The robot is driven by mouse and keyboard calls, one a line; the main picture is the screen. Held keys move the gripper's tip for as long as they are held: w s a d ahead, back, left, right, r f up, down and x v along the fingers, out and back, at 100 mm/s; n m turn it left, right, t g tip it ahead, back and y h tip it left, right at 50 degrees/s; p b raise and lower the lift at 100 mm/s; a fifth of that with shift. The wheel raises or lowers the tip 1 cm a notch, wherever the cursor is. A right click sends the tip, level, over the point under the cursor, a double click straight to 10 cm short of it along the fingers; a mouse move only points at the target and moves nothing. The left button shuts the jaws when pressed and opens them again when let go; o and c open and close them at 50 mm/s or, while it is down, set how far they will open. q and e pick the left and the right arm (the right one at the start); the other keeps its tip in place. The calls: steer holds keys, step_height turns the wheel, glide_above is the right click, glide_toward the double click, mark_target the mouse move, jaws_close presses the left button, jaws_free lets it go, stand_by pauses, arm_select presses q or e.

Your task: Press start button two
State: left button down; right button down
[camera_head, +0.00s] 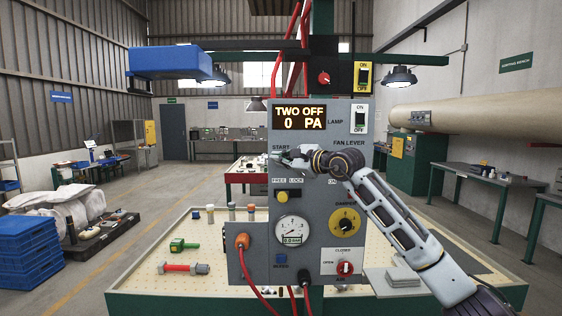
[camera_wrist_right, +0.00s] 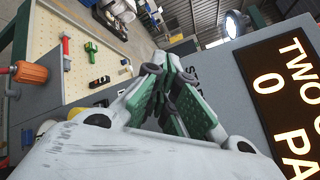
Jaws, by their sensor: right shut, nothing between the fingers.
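The grey control panel (camera_head: 325,215) stands upright in the middle of the head view. Its display (camera_head: 299,117) reads "TWO OFF" and "0 PA". A START label (camera_head: 279,154) is on the panel's upper left. My right gripper (camera_head: 281,160) is in front of the panel just below that label, with its arm coming in from the right. In the wrist view the right gripper (camera_wrist_right: 165,78) is shut and empty, close to the panel face. Any start button under the label is hidden behind the gripper; whether the fingertips touch it, I cannot tell. My left gripper is out of view.
The pegboard table (camera_head: 140,277) holds a red bolt (camera_head: 183,268) and a green part (camera_head: 183,245).

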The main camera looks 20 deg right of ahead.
steer(key=shift+w+d+p, duration=0.2)
steer(key=shift+w+p, duration=0.15)
steer(key=shift+w, duration=0.4)
stand_by(1.3)
steer(key=shift+s, duration=0.15)
stand_by(0.3)
steer(key=shift+s+a+b, duration=0.2)
steer(key=shift+s+b, duration=0.4)
steer(key=shift+s+a+b, duration=0.25)
steer(key=shift+s+b, duration=0.3)
steer(key=shift+s, duration=0.25)
steer(key=shift+s+a+b, duration=0.2)
steer(key=shift+s+b, duration=0.3)
steer(key=shift+s, duration=0.3)
steer(key=shift+s+a+b, duration=0.25)
steer(key=shift+s+b, duration=0.3)
steer(key=shift+s, duration=0.25)
